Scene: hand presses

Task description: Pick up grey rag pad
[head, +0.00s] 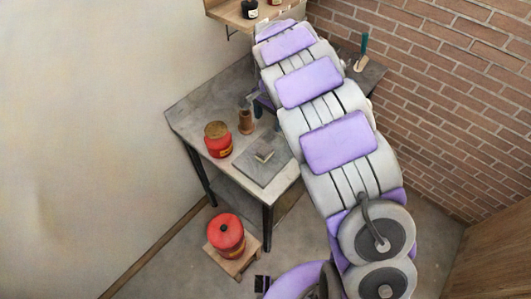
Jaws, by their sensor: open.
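A small light grey folded pad, which looks like the grey rag pad (264,153), lies on a flat dark grey slab (251,167) on the workbench. My purple and white arm reaches from the lower right up over the bench's right side. My gripper (266,110) shows only in part, at the left edge of the arm, above the bench and a little beyond the pad. Its jaws are apart, and nothing is seen between them. The pad is uncovered and apart from the gripper. The arm hides the bench's right part.
A wall shelf (228,12) holds jars. A red pot (226,232) stands on a low wooden stand.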

